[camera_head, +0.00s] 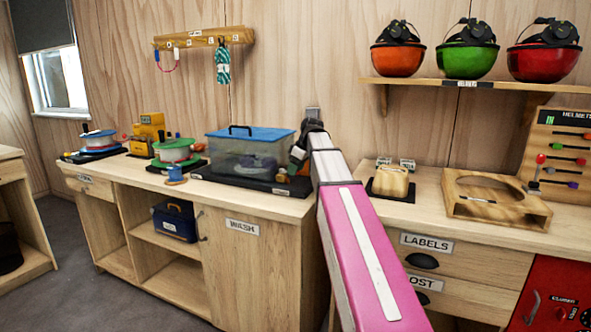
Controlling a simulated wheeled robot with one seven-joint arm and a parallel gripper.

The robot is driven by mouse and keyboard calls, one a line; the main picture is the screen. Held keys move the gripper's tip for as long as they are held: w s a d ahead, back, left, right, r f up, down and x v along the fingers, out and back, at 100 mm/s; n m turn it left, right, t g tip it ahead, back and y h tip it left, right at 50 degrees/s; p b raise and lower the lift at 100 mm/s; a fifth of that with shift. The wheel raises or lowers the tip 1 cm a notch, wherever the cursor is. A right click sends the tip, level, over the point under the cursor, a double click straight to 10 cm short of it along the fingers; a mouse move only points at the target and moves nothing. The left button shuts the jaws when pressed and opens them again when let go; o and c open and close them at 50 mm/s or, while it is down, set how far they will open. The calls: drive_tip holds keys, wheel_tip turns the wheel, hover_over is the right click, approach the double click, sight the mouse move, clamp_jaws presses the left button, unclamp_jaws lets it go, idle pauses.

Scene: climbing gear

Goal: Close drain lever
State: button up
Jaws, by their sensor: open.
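A clear wash tank (232,152) with a blue lid stands on a black base (236,181) on the wooden counter. Something dark lies inside the tank. A small orange-red part (281,176) shows at the tank's lower right, beside my gripper; it may be the drain lever, but it is too small to tell its position. My gripper (297,158) is at the far end of my pink arm, just right of the tank. It is open and looks empty. Its fingers are small and dark, and I cannot tell whether they touch the orange-red part.
Rope reels (175,151) stand left of the tank, with a small orange-and-blue item (175,174) in front. A wooden tray (496,203) and a tan block (390,181) lie on the right counter. Helmets (466,50) sit on a wall shelf above. My arm covers the gap between the counters.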

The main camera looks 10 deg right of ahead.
clamp_jaws()
